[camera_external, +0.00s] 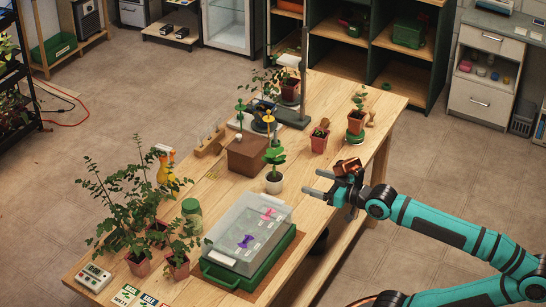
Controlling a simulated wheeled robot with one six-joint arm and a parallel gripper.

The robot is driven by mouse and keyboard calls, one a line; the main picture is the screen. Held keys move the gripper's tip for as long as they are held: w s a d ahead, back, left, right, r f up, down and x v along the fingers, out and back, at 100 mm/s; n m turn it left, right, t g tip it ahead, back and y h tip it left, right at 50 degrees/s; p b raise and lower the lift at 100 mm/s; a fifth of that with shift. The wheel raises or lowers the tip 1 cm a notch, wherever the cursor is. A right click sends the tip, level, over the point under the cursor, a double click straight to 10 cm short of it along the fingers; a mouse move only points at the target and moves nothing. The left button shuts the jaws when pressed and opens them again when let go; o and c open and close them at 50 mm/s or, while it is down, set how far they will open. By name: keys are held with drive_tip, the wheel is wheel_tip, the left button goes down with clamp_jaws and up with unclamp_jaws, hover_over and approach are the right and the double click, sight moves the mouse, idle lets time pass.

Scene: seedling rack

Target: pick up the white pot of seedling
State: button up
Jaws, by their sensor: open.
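The white pot (274,186) stands upright on the wooden table near its middle. A green-leaved seedling (275,155) rises from it. My gripper (311,183) is open and empty, to the right of the white pot at about the pot's height in the picture. Its two fingers point left toward the pot, with a gap between them and it. I cannot tell the gripper's exact height above the table.
A brown box (246,155) stands close behind the white pot. A green case with a clear lid (240,262) lies in front of it. A terracotta pot (319,142) stands behind my gripper. Leafy potted plants (138,263) crowd the left end.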

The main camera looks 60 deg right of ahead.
drive_tip(key=w+d+m+g+h, duration=0.1)
drive_tip(key=w+d+m+g, duration=0.2)
drive_tip(key=w, duration=0.5)
drive_tip(key=m+g+y, duration=0.1)
drive_tip(key=m+g, duration=0.6)
drive_tip(key=g, duration=0.7)
hover_over(274, 177)
wheel_tip(274, 177, down, 8)
drive_tip(key=f, duration=1.1)
drive_tip(key=shift+w+f, duration=0.25)
drive_tip(key=shift+f, duration=0.15)
drive_tip(key=shift+s+d+f, duration=0.1)
drive_tip(key=shift+d+f, duration=0.05)
drive_tip(key=shift+f, duration=1.2)
drive_tip(key=shift+d+f, duration=0.15)
drive_tip(key=shift+f, duration=1.15)
drive_tip(key=c, duration=0.7)
